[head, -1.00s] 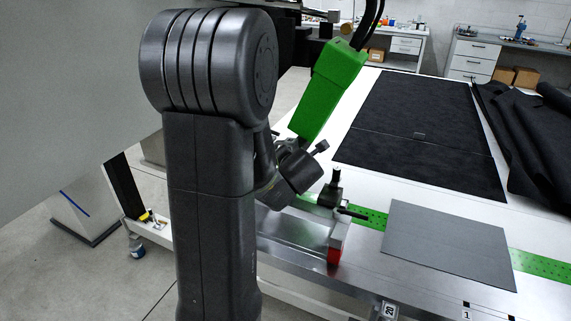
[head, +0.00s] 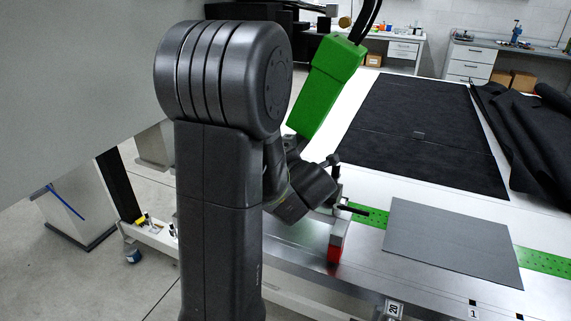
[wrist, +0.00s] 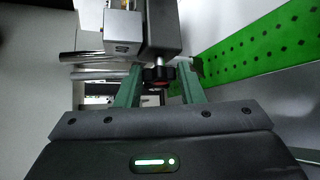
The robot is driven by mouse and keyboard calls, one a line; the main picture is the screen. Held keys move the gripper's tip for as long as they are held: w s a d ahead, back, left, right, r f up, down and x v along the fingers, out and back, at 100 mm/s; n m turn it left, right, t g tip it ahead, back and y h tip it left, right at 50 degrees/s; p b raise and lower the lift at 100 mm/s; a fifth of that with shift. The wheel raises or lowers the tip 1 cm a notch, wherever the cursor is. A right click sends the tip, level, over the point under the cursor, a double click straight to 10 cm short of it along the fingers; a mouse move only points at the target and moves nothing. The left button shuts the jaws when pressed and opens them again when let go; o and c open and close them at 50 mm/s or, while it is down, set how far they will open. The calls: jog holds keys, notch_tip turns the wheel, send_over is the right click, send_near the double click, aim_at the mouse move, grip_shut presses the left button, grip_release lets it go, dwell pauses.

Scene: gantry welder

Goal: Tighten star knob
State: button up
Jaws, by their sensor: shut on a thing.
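The star knob (wrist: 158,76) is black with a red centre and sits under a dark block in the wrist view. My gripper (wrist: 163,78) has two green fingers, one on each side of the knob, and is shut on it. My fingers and the knob are hidden there.
A grey sheet (head: 450,240) lies right of the clamp, over the green perforated strip (wrist: 262,48). Dark fabric (head: 425,130) covers the table behind. Metal rods (wrist: 98,72) and a grey metal block (wrist: 123,28) are close to the fingers.

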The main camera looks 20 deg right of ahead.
jog(key=o, duration=1)
jog(key=shift+s, duration=0.15)
jog(key=v, duration=1.3)
jog(key=shift+s+r, duration=0.1)
jog(key=shift+s, duration=0.2)
